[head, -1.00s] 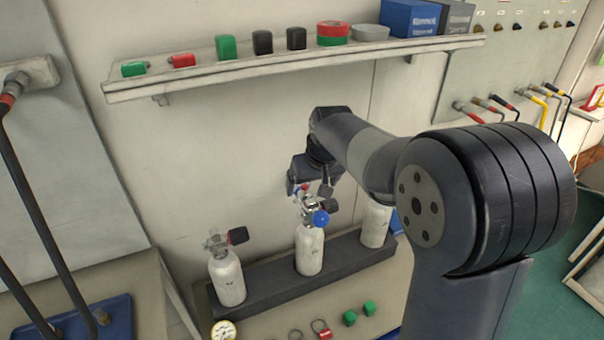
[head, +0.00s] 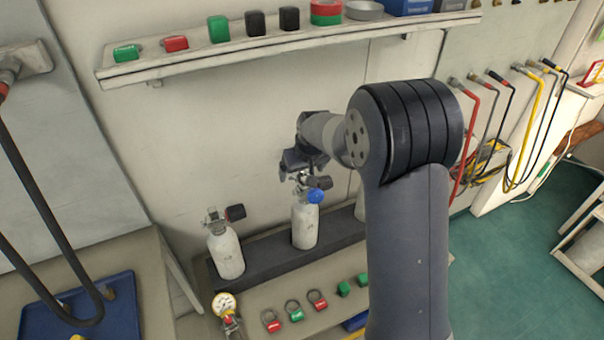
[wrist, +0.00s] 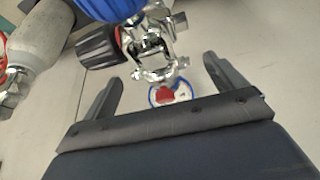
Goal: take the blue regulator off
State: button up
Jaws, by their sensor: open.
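The blue regulator, a chrome fitting with a blue knob (head: 315,196), sits on top of the middle white cylinder (head: 305,228). A black knob (head: 320,182) shows at the same valve. In the wrist view the blue knob (wrist: 110,6) is at the top edge and the chrome clamp body (wrist: 150,45) lies just ahead of my fingers. My gripper (wrist: 163,82) is open, one finger either side of the clamp's near end, with nothing visibly gripped. A small round dial with red and blue marks (wrist: 168,95) shows between the fingers. In the head view my gripper (head: 292,165) is just behind the valve, partly hidden.
Another cylinder (head: 226,255) with a black-knobbed valve stands left in the dark rack (head: 270,257); one at right is half hidden by my arm. A gauge (head: 223,303), tagged rings and green blocks lie on the bench in front. A shelf (head: 290,42) runs above.

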jog(key=shift+w+f, duration=0.2)
jog(key=shift+f, duration=0.2)
jog(key=shift+r, duration=0.1)
jog(key=c, duration=1.5)
